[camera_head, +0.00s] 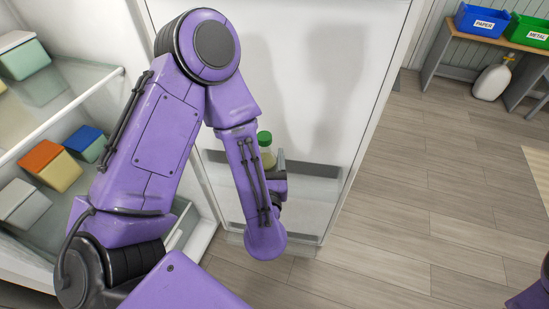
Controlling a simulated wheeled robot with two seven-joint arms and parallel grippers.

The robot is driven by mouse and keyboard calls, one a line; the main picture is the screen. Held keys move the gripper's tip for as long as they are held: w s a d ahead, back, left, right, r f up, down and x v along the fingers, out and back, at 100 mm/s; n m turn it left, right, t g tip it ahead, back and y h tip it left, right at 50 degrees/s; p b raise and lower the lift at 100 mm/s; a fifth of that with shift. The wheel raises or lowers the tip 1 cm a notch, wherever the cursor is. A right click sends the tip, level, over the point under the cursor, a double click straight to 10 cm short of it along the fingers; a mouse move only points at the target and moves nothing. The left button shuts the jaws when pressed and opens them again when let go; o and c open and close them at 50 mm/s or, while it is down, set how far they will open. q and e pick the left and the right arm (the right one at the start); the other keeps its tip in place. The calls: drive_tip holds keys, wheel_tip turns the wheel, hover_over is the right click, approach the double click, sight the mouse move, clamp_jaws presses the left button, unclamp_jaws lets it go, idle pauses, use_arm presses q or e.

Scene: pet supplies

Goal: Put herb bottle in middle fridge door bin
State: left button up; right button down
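The herb bottle (267,153) has a green cap and a pale, see-through body. It stands about upright in front of the open fridge door, partly hidden by my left forearm. My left gripper (281,162) is beside the bottle, mostly hidden behind my wrist. I cannot tell whether its fingers are closed on the bottle. My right gripper is out of view; only a purple arm part shows at lower right.
Fridge shelves at left hold several lidded containers, including an orange-lidded one (50,165) and a blue-lidded one (85,142). The wooden floor (440,190) right of the door is clear. A table (500,37) with blue and green bins stands at upper right.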

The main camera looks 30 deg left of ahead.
use_arm(q)
drive_tip(key=w+a+f+b, duration=0.3)
drive_tip(key=w+f, duration=0.2)
drive_tip(key=f, duration=0.2)
drive_tip(key=w+a+f+b, duration=0.3)
drive_tip(key=w+f+b, duration=0.1)
drive_tip(key=w+f, duration=0.1)
drive_tip(key=shift+a+f, duration=0.4)
drive_tip(key=shift+f, duration=0.5)
drive_tip(key=o, duration=1.2)
drive_tip(key=shift+r, duration=0.1)
